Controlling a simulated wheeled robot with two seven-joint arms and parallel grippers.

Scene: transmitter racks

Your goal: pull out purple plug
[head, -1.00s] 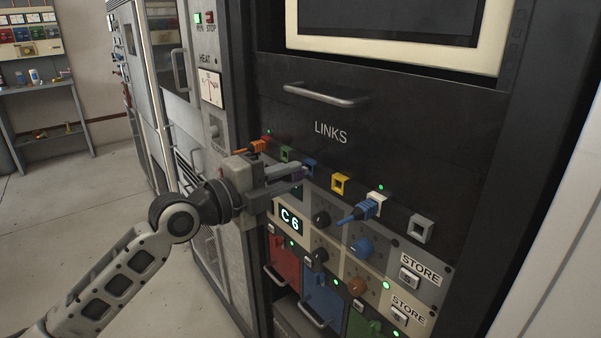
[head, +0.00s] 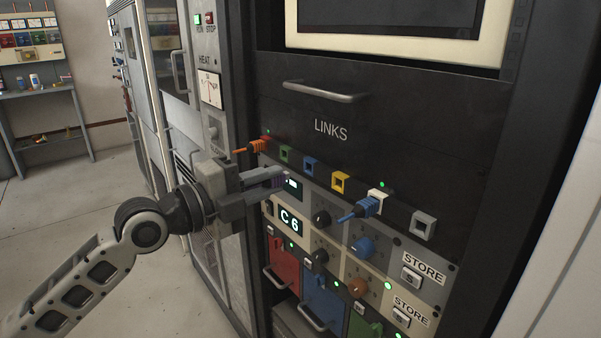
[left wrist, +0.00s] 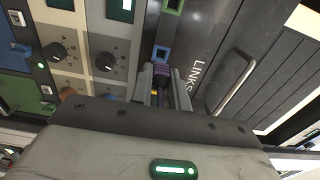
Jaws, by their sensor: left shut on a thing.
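The purple plug (head: 278,182) is between the fingers of my left gripper (head: 272,188), which is shut on it. Only a small part of the plug shows past the fingers. The plug is out in front of the panel, apart from the blue socket (head: 309,167), which shows open in the head view. In the left wrist view the purple plug (left wrist: 162,77) is between the fingertips, and the blue socket (left wrist: 163,54) is just beyond it. My right gripper is not in view.
An orange plug (head: 250,147) is in the red socket at the row's left. Green (head: 285,153), yellow (head: 340,182) and grey (head: 423,226) sockets show empty. A blue plug (head: 359,209) is in the white socket. Knobs and a C6 display (head: 291,221) are below. A drawer handle (head: 325,92) is above.

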